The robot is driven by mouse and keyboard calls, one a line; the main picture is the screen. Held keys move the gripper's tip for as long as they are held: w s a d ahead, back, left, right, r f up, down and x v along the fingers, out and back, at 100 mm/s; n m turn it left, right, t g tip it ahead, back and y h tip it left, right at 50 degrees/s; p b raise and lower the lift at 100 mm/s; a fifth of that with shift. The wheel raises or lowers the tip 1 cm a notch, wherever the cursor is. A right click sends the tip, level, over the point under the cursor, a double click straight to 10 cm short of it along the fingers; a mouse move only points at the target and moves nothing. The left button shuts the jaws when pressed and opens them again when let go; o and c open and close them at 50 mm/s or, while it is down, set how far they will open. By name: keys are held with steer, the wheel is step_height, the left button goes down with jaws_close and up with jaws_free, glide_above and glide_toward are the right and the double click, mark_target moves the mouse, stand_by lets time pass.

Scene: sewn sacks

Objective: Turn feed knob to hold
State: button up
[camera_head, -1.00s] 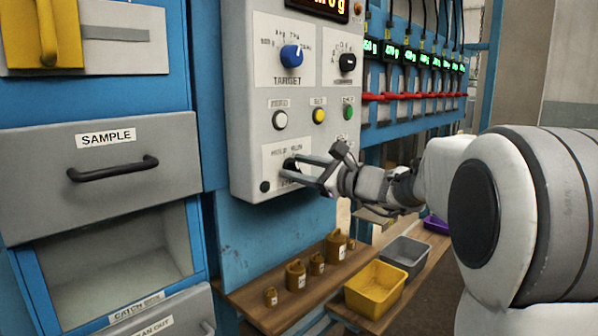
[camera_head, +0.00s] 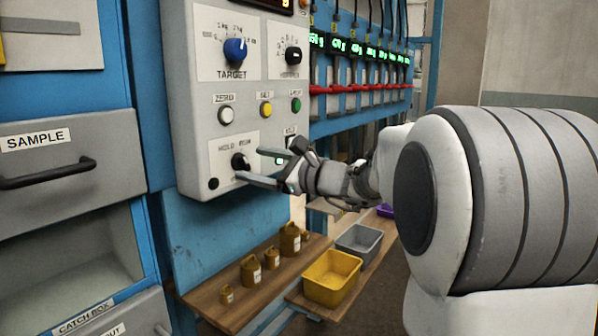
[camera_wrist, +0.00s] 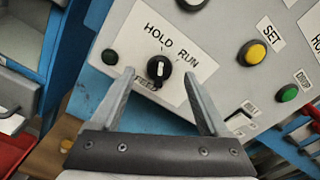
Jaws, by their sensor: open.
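The black round feed knob (camera_head: 240,161) sits on a white plate low on the grey control panel, under the words HOLD and RUN. In the wrist view the knob (camera_wrist: 159,69) has a white mark on its face, roughly upright in that picture; I cannot surely tell which word it points at. The FEED label below it is partly hidden by a finger. My gripper (camera_head: 249,165) is open, and its fingertips (camera_wrist: 159,74) lie on either side of the knob, with gaps visible between them and it.
Above the feed plate (camera_wrist: 145,25) are the white zero button (camera_head: 226,116), yellow SET button (camera_head: 266,109), green button (camera_head: 296,104) and blue TARGET knob (camera_head: 235,50). Brass weights (camera_head: 251,270) and a yellow bin (camera_head: 331,278) stand below on wooden shelves.

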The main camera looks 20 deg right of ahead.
steer(key=p+v, duration=0.1)
steer(key=v, duration=1.3)
steer(key=shift+s, duration=0.25)
steer(key=shift+d, duration=0.15)
steer(key=s+a+f+n+g+h+p, duration=0.1)
steer(key=s+a+f+n+g, duration=0.35)
steer(key=a, duration=0.35)
steer(key=s+a+f+n+g+h+p, duration=0.1)
steer(key=s+a+f+n+g, duration=0.35)
steer(key=a, duration=0.35)
steer(key=s+d+f+n+h+b, duration=0.1)
steer(key=s+d+f+n+h, duration=0.25)
steer(key=s+n, duration=0.3)
steer(key=s+d+f+n+h+b, duration=0.1)
steer(key=s+d+f+n+h, duration=0.1)
steer(key=s+f+n+h, duration=0.35)
step_height(320, 180, up, 18)
steer(key=n+p, duration=0.1)
steer(key=p, duration=1.5)
steer(key=shift+s+d+n, duration=0.25)
steer(key=shift+d+n, duration=0.05)
